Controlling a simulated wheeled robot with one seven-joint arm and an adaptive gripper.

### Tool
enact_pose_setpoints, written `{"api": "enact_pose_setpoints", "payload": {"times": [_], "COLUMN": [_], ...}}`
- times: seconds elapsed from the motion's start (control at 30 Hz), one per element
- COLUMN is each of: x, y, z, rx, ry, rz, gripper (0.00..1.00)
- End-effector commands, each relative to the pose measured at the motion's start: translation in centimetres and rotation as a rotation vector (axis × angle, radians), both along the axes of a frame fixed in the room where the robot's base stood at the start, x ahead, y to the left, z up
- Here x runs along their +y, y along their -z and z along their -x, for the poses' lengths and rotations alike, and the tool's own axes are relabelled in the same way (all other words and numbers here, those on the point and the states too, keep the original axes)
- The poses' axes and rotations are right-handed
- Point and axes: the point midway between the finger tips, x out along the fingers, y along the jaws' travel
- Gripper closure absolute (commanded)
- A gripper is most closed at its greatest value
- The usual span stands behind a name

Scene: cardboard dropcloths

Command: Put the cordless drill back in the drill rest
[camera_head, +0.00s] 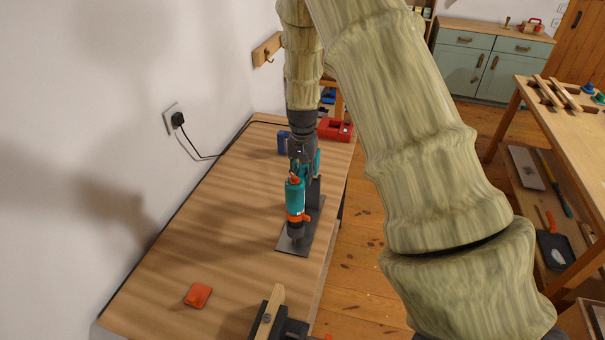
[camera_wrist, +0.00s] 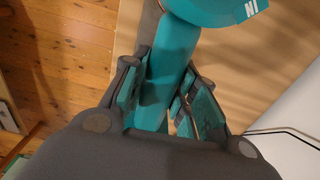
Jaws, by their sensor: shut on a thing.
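The teal cordless drill (camera_head: 295,194) has an orange ring and a dark chuck that points toward the near end of the bench. My gripper (camera_head: 303,168) is shut on the drill's handle. In the wrist view the teal handle (camera_wrist: 176,60) runs between the two fingers of my gripper (camera_wrist: 165,105), with the drill body beyond it. The drill rest (camera_head: 290,250) is a dark flat plate with an upright part, on the bench's right side. The drill overlaps the rest in the head view; I cannot tell whether they touch. My gripper and the drill hide part of the rest.
The wooden bench (camera_head: 190,235) runs along the white wall. An orange-red pad (camera_head: 198,295) lies at its near left, and a vise-like tool (camera_head: 268,318) sits at the near edge. A blue item (camera_head: 283,142) and a red case (camera_head: 336,130) stand at the far end.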

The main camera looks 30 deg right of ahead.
Motion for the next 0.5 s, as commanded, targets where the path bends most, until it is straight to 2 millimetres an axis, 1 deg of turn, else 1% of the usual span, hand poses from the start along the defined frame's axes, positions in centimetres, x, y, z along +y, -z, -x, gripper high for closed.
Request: {"api": "enact_pose_setpoints", "payload": {"times": [0.5], "x": [0.0], "y": [1.1], "z": [-0.1], "rx": [-0.001], "ry": [0.000], "rz": [0.000], "gripper": [1.00]}}
